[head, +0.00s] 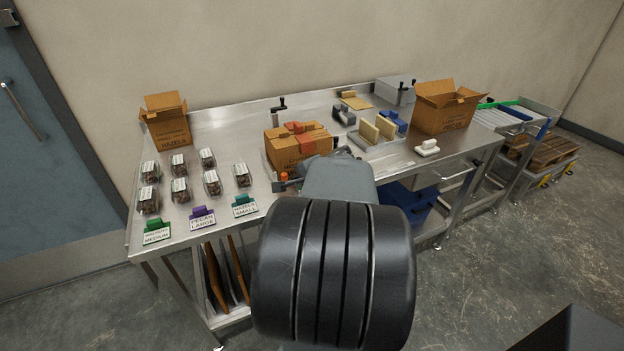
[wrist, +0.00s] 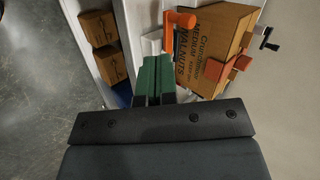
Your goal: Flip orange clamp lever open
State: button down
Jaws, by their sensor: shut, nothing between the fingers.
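The orange clamp lever (wrist: 181,30) stands out near the top middle of the wrist view, beside a closed carton. In the head view the lever (head: 284,177) is a small orange spot at the table's front edge. The carton (wrist: 213,45) has printed lettering and orange-red pieces on it; in the head view the carton (head: 292,152) sits mid-table, partly behind my arm. My gripper (wrist: 153,62) has green fingers that are shut and empty. The fingertips appear just beside the lower part of the lever; I cannot tell whether they touch it. My arm hides the gripper in the head view.
Several clear clamshell trays (head: 180,190) stand on the left of the steel table (head: 225,135), behind label cards (head: 202,217). Open cartons stand at the back left (head: 167,122) and right (head: 443,112). A black crank (head: 278,108) rises behind the closed carton.

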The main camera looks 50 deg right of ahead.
jog(key=shift+v, duration=2.55)
jog(key=shift+a, duration=0.15)
jog(key=a+r+n+g+y+p, duration=0.1)
jog(key=a+n+g+p, duration=0.4)
jog(key=a+n, duration=1.5)
jog(key=a+y+p, duration=0.1)
jog(key=a, duration=0.5)
jog(key=shift+s, duration=0.25)
